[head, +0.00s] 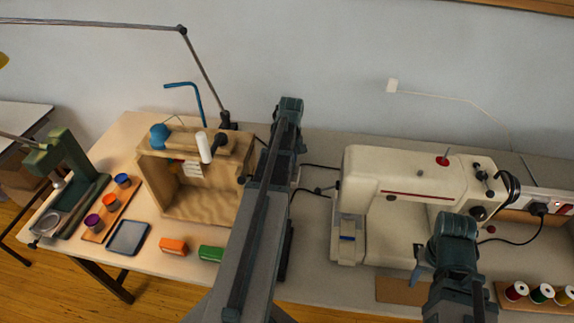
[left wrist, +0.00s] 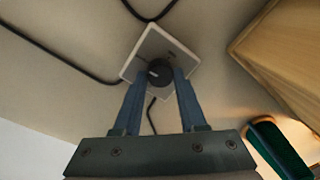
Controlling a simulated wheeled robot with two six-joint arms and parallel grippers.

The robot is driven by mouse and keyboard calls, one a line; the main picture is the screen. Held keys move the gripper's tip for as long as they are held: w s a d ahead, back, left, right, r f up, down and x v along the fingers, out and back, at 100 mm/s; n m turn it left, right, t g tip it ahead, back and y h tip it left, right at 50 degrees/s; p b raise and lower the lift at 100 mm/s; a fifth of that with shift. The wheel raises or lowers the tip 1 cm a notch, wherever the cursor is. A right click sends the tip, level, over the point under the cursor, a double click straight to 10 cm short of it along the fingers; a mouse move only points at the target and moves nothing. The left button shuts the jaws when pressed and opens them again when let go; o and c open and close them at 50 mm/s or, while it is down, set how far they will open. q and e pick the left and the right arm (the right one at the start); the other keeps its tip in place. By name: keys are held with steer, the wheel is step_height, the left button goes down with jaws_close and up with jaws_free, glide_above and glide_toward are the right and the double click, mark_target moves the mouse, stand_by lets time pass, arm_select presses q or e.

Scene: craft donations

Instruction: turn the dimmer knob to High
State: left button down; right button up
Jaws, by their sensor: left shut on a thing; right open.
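The dimmer knob (left wrist: 159,72) is a small black round knob on a pale square plate (left wrist: 150,47), seen in the left wrist view. My left gripper (left wrist: 160,78) has its two blue fingers on either side of the knob and is shut on it. A small light mark shows on the knob's face; I cannot read any setting label. In the head view the knob and the left gripper's fingers are hidden by my left arm. My right gripper (head: 417,275) is open beside the sewing machine, partly hidden by its own arm.
A wooden box (head: 202,206) stands left of my left arm. Orange (head: 173,246) and green (head: 211,253) blocks lie in front of it. A white sewing machine (head: 400,187) stands to the right, with thread spools (head: 541,293) near the front edge. Black cables (left wrist: 60,48) run beside the plate.

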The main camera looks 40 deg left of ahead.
arm_select(q)
steer(key=m, duration=0.4)
steer(key=shift+m, duration=0.4)
steer(key=m, duration=0.5)
steer(key=shift+d, duration=0.15)
steer(key=m, duration=0.4)
steer(key=shift+m+t, duration=0.3)
steer(key=shift+m, duration=2.4)
steer(key=shift+c, duration=2.3)
jaws_free()
steer(key=shift+d, duration=0.1)
steer(key=shift+r, duration=0.1)
arm_select(e)
steer(key=shift+r, duration=0.1)
